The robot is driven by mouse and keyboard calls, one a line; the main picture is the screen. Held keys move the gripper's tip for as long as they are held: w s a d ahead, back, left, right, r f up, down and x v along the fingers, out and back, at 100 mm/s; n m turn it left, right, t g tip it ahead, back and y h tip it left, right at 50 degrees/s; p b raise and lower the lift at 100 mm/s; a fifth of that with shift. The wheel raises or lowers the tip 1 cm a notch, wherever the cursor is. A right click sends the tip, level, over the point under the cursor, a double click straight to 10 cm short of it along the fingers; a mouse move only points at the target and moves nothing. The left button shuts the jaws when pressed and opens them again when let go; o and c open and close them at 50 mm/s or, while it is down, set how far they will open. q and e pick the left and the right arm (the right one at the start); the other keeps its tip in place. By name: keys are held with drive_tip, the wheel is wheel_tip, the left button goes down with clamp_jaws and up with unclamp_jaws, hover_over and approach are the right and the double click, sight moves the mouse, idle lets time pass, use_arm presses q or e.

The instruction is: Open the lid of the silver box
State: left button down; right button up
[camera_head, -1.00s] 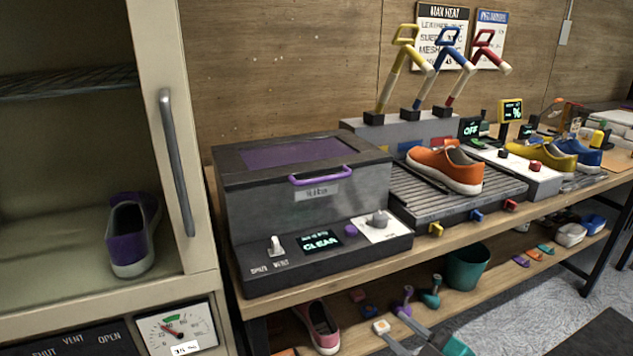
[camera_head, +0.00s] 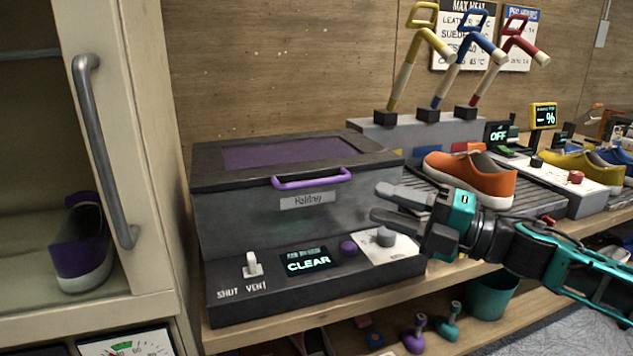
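The silver box (camera_head: 235,222) is a dark grey metal case on the wooden bench, left of centre. Its lid (camera_head: 212,170) is closed and has a purple top panel (camera_head: 285,152). A purple handle (camera_head: 312,180) runs along the lid's front edge. My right gripper (camera_head: 374,203) is in front of the box's right end, right of the handle and apart from it in the picture. Its two grey fingers are spread, pointing left, with nothing between them. My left gripper is out of view.
The box front has a switch (camera_head: 252,265), a CLEAR display (camera_head: 306,262) and a knob (camera_head: 386,236). An orange sneaker (camera_head: 470,176) is on the ribbed rack to the right. A cabinet door with a metal handle (camera_head: 100,150) stands close at left.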

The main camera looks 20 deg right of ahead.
sight(323, 183)
drive_tip(key=p+x, duration=0.2)
drive_tip(key=x, duration=0.8)
drive_tip(key=shift+w+a+p, duration=0.2)
drive_tip(key=shift+a+p, duration=0.05)
drive_tip(key=shift+p, duration=0.05)
drive_tip(key=shift+w+a, duration=0.55)
drive_tip(key=shift+r, duration=0.1)
clamp_jaws()
